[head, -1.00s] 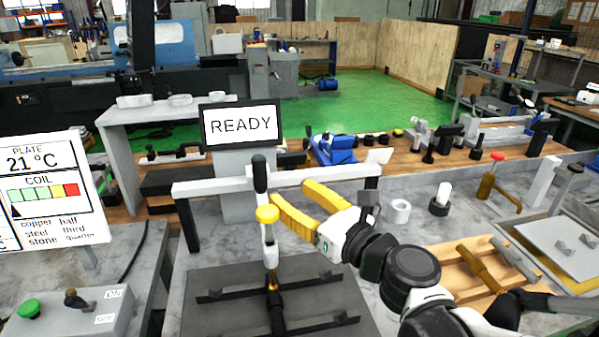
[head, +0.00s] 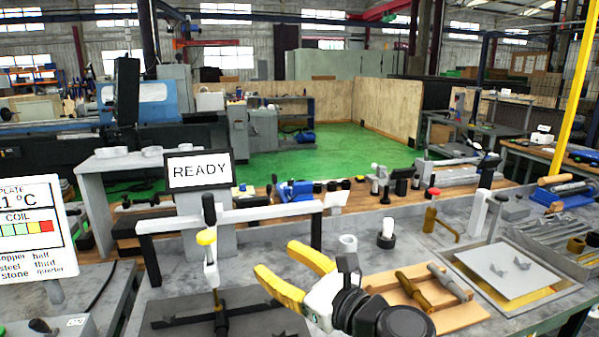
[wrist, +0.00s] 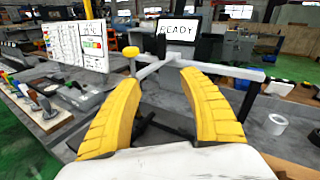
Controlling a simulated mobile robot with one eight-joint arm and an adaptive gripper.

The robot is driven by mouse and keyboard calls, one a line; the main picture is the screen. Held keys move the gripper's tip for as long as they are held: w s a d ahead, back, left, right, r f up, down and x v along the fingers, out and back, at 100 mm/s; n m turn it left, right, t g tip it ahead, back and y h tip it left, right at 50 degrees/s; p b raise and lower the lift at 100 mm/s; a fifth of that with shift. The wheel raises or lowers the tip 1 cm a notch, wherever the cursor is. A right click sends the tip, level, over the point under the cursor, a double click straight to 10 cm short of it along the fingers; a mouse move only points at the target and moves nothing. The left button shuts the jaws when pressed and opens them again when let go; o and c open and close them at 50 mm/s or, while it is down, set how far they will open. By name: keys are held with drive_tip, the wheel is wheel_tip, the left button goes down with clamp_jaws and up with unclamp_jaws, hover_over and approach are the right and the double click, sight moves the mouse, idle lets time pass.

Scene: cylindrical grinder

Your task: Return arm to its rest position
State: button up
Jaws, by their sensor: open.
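My gripper (head: 296,278) has two yellow fingers that stand wide apart with nothing between them. In the head view it is right of the vertical rod with the yellow knob (head: 207,237), apart from it and above the grey bench. In the wrist view the fingers (wrist: 160,112) spread to left and right, and the white crossbar frame (wrist: 215,68) lies beyond them. My white and black wrist shows at the lower middle of the head view.
A READY screen (head: 198,171) stands behind the frame. A wooden board with handled tools (head: 450,318) lies right of my wrist. A white ring (head: 347,243) and a black-based white cylinder (head: 387,236) stand behind. A plate-temperature sign (head: 30,245) is at left.

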drive_tip(key=s+d+f+n+g+h, duration=0.3)
drive_tip(key=s+d+f+n+h, duration=0.3)
drive_tip(key=d+n, duration=0.5)
drive_tip(key=s+d+f+n+g+h, duration=0.2)
drive_tip(key=s+d+f+n+h, duration=0.4)
drive_tip(key=d+n, duration=0.4)
drive_tip(key=n, duration=0.4)
drive_tip(key=shift+s+d+f+g, duration=0.3)
drive_tip(key=shift+s+d+g, duration=0.05)
drive_tip(key=shift+s+g, duration=0.05)
